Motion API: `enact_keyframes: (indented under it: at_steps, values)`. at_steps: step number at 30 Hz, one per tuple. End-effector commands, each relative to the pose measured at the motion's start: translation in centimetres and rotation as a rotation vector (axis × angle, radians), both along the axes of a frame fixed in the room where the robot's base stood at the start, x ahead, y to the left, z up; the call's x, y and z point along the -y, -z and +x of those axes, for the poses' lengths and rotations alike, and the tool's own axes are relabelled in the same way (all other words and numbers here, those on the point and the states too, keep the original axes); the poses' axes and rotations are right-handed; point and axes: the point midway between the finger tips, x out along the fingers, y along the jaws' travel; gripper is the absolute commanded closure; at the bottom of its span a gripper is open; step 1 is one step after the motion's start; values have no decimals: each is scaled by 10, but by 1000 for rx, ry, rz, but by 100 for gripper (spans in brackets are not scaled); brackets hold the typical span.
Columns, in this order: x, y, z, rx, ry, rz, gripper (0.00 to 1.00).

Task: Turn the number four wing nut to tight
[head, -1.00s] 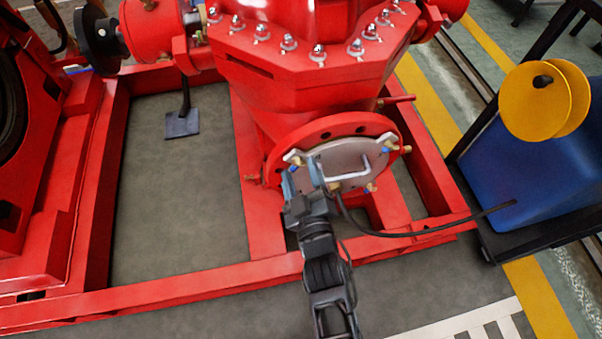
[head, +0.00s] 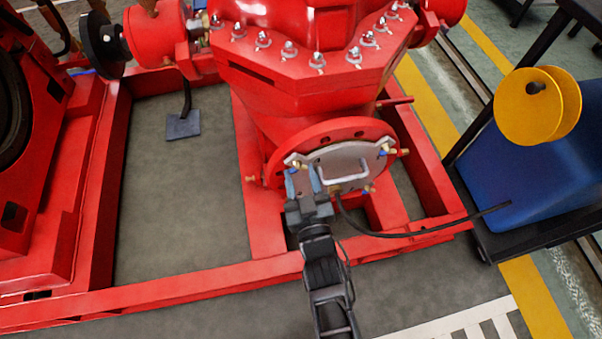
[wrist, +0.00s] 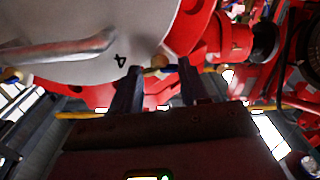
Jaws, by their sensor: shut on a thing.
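The pale round cover plate (head: 352,156), with a bar handle (head: 345,184), sits on the red flange. In the wrist view the plate (wrist: 75,68) carries a black number 4 (wrist: 120,60) near its rim. The number four wing nut (wrist: 160,61), brass with a blue part, is beside that mark, between my fingertips. My gripper (head: 303,180) is at the plate's lower left in the head view. It is shut on the wing nut; the fingers (wrist: 159,70) cover part of it. In the head view the nut is hidden behind my gripper.
Other wing nuts (head: 385,150) stand around the flange (head: 335,133). A black cable (head: 400,234) runs from below the plate to the right. Red frame rails (head: 200,285) surround the pump. A blue box (head: 540,170) with yellow discs is at right.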

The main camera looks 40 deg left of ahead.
Motion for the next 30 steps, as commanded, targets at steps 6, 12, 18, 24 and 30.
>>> enact_keyframes:
  at_steps: [6, 12, 18, 24, 30]
  values:
    - [0, 1, 0, -41, 0, 35, 86]
    - [0, 1, 0, -40, 0, 34, 86]
    - [0, 1, 0, -39, 0, 33, 36]
    - [0, 0, 0, -38, 0, 32, 30]
    - [5, 0, -4, -39, 0, 32, 30]
